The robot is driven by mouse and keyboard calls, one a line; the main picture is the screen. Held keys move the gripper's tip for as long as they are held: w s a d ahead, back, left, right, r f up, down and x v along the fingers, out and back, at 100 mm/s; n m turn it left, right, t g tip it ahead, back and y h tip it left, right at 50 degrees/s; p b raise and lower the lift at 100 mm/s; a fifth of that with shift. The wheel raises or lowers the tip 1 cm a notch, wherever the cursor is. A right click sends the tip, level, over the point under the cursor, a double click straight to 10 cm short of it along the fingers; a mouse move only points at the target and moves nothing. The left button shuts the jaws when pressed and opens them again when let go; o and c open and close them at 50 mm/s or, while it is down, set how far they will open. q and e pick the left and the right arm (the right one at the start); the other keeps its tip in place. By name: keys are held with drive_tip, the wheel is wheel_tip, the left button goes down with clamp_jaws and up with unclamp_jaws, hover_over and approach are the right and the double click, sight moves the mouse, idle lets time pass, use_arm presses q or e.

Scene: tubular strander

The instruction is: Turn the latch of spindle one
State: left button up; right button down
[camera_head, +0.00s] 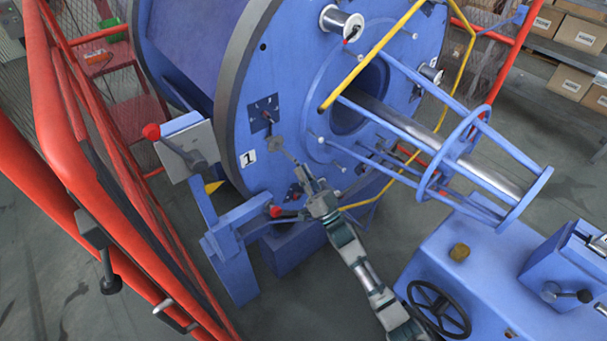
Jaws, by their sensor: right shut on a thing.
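The large blue disc (300,85) of the strander carries a white label "1" (248,158) at its lower left. Above the label is a dark square plate with light marks (262,106). The latch of spindle one (270,125) is a small lever with a reddish spot, running from this plate down to a grey end. My right gripper (291,161) reaches up from the lower right to the grey end of the latch and is shut on it. The fingertips are small, and the exact contact is hard to see. My left gripper is not in view.
A blue post with a grey box and red-knobbed lever (188,146) stands left of the disc. A red guard frame (60,100) fills the left side. Blue bars and a steel shaft (440,150) project right. A black handwheel (440,308) sits lower right.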

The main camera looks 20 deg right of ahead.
drive_tip(key=shift+f, duration=0.35)
drive_tip(key=c, duration=1.2)
unclamp_jaws()
drive_tip(key=shift+w+r, duration=0.1)
drive_tip(key=v, duration=1.2)
drive_tip(key=shift+d, duration=0.1)
